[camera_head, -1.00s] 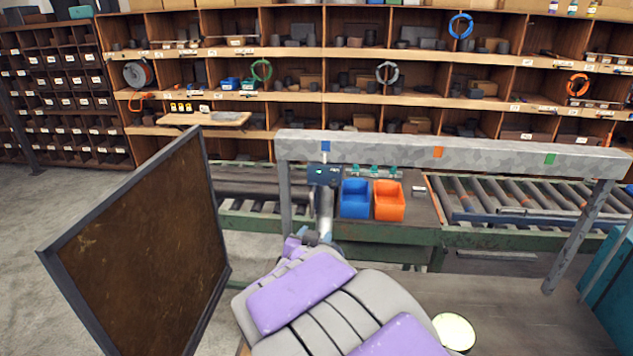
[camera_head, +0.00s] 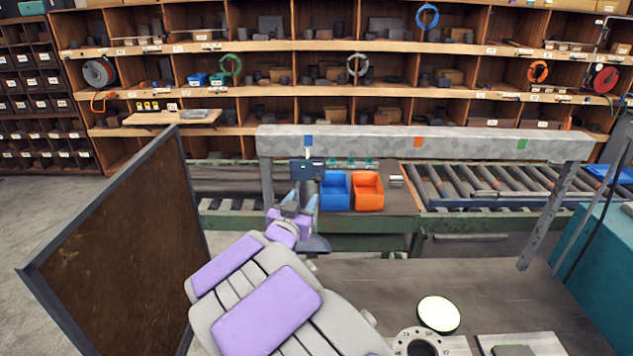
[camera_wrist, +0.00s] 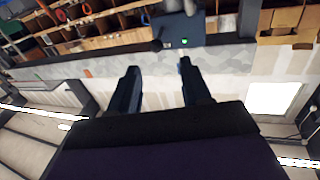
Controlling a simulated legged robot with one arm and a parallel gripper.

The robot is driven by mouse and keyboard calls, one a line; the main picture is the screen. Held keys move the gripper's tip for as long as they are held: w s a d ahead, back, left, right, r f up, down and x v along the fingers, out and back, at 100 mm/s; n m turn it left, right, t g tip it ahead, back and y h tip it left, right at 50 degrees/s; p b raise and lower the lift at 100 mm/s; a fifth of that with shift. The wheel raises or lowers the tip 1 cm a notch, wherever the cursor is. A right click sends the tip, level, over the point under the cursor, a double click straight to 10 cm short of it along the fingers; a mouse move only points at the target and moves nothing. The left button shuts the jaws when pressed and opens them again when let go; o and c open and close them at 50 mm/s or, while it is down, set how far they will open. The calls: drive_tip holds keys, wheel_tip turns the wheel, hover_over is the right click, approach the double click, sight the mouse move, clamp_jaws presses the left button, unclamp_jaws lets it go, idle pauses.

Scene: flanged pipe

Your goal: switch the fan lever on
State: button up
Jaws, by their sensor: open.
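A dark box (camera_head: 307,168) hangs on the grey speckled beam, below the beam's blue mark. In the wrist view the box (camera_wrist: 182,30) shows a small green light, and a dark round knob (camera_wrist: 157,45) sits at its lower left corner. The knob may be the fan lever's end; I cannot tell the lever's position. My gripper (camera_wrist: 158,67) is open and empty, its two dark fingers apart, with the knob ahead of the gap between them. No contact is visible. In the head view my arm partly hides the area just below the box.
The speckled beam (camera_head: 450,146) spans a frame with legs. Blue (camera_head: 335,191) and orange (camera_head: 368,192) bins stand behind it, beside a roller conveyor (camera_head: 490,186). A framed brown panel (camera_head: 115,250) stands at left. The workbench (camera_head: 380,282) holds a round pale disc (camera_head: 438,314) and a flange (camera_head: 420,343).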

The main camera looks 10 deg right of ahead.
sight(316, 182)
drive_tip(key=x, duration=0.3)
drive_tip(key=d+x, duration=0.1)
drive_tip(key=x, duration=0.6)
drive_tip(key=shift+s+d+f, duration=0.1)
drive_tip(key=shift+d, duration=0.25)
drive_tip(key=shift+w+a, duration=0.2)
drive_tip(key=shift+a, duration=0.85)
drive_tip(key=shift+d, duration=0.9)
drive_tip(key=c, duration=0.5)
drive_tip(key=shift+a, duration=0.1)
clamp_jaws()
drive_tip(key=shift+a, duration=0.2)
